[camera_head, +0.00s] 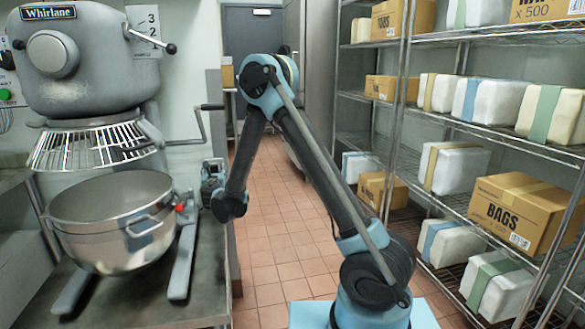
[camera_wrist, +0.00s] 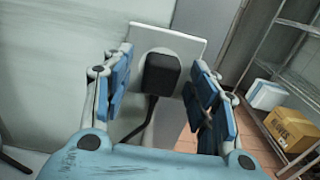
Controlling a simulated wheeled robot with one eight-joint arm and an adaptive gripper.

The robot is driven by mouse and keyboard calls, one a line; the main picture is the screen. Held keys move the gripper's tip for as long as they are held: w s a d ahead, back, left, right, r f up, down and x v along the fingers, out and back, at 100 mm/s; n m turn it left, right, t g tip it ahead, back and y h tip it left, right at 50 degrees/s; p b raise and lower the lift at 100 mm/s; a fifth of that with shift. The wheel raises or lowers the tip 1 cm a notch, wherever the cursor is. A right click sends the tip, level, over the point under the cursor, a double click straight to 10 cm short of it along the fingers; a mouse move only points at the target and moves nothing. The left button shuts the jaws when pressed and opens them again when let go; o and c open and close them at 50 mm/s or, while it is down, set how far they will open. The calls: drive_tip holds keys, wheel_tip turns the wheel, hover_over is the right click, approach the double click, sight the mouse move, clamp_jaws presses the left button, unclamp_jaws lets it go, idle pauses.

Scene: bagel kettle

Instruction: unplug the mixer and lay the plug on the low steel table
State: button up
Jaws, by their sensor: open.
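The grey mixer (camera_head: 95,75) with its steel bowl (camera_head: 112,225) stands at the left of the head view. A steel table (camera_head: 205,290) is under it. In the wrist view a black plug (camera_wrist: 161,75) sits against a pale wall plate (camera_wrist: 188,45), with a dark cord hanging down from it. My gripper (camera_wrist: 163,88) is open, with one blue-padded finger on each side of the plug. I cannot tell whether either finger touches it. In the head view my gripper (camera_head: 212,180) is to the right of the bowl, and the plug is not discernible there.
A wire shelf rack (camera_head: 400,120) with cartons and wrapped packs stands along the right. The tiled floor (camera_head: 275,215) is open between the rack and the steel table. A crank handle (camera_head: 200,125) juts out from the mixer, above my gripper.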

sight(214, 171)
clamp_jaws()
drive_tip(key=shift+v, duration=2.85)
drive_tip(key=shift+s, duration=0.15)
